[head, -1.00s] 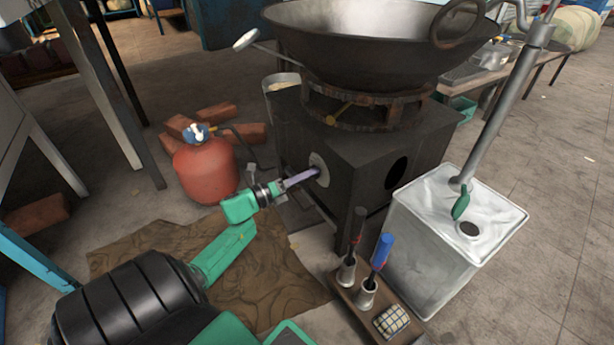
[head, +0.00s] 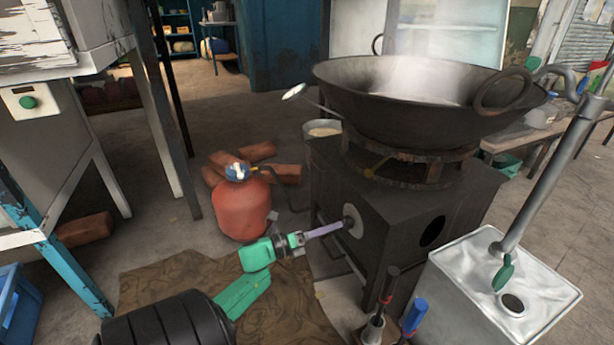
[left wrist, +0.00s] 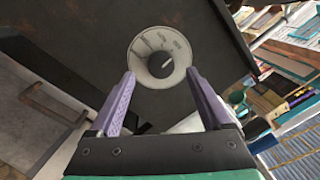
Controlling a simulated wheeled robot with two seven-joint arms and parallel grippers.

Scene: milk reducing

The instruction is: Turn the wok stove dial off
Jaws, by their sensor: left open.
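The wok stove (head: 385,220) is a dark metal box with a large steaming wok (head: 410,95) on its ring. Its round pale dial (head: 353,221) is on the side face toward my left gripper. My right gripper is out of view.
A red gas bottle (head: 242,208) stands left of the stove, with bricks (head: 258,152) behind it. A brown mat (head: 190,275) lies under my left arm.

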